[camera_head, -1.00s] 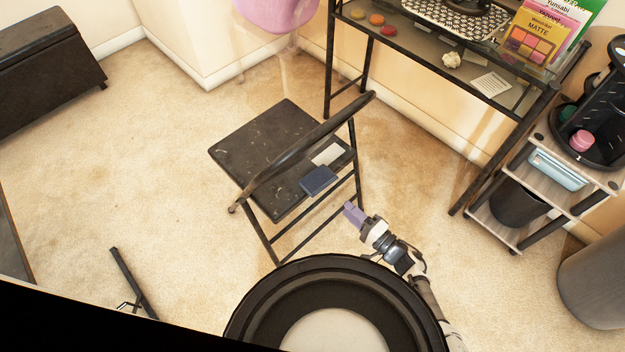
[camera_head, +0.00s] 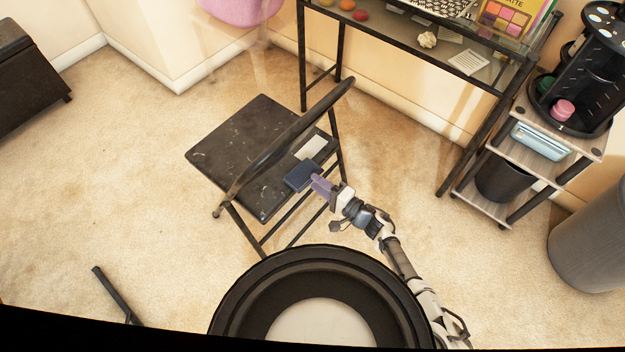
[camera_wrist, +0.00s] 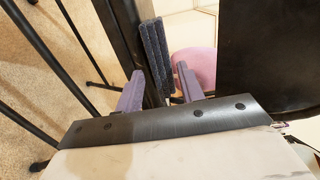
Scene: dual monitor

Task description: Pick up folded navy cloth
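The folded navy cloth (camera_head: 301,176) lies at the edge of the black folding chair's seat (camera_head: 240,140), beside a white card-like item (camera_head: 311,147). My gripper (camera_head: 319,184), with purple fingers, is right at the cloth's near right side in the head view. In the wrist view, the cloth (camera_wrist: 156,55) stands edge-on as a dark blue layered slab ahead of and between the fingertips of my open gripper (camera_wrist: 160,71). Space shows between the cloth and the right finger. Whether the left finger touches it I cannot tell.
The chair's backrest bar (camera_head: 285,140) arches over the seat close to the cloth. A glass-topped desk (camera_head: 400,40) stands behind, and a shelf cart (camera_head: 535,150) is at the right. Open carpet (camera_head: 100,190) lies to the left.

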